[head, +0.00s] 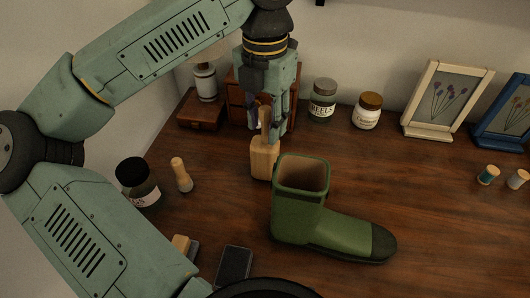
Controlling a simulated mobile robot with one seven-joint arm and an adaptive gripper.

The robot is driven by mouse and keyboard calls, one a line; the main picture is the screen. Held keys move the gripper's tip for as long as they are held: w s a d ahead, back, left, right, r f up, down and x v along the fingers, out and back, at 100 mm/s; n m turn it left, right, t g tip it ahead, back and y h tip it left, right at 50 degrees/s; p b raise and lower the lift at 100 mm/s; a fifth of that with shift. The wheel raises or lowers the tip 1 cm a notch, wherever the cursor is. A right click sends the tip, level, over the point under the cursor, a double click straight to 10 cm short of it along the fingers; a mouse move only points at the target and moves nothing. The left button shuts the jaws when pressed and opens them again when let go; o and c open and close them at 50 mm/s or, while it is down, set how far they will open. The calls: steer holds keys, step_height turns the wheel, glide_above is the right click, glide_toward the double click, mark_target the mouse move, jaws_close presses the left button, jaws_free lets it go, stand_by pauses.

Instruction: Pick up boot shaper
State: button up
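The boot shaper (264,160) is a pale wooden block with a thin upright handle, just behind and left of the green boot (322,218). The boot stands upright with its open top towards me and its dark toe to the right. My gripper (267,122) points down over the shaper, with its fingers beside the handle. I cannot tell whether the fingers touch the handle, or whether the block rests on the table.
A small wooden drawer box (240,98) stands close behind my gripper. Jars (322,101) (367,111) and picture frames (445,102) line the back. A dark jar (137,183) and a wooden peg (181,175) stand left. The table (440,190) right of the boot is mostly clear.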

steer(key=shift+f, duration=0.45)
jaws_close()
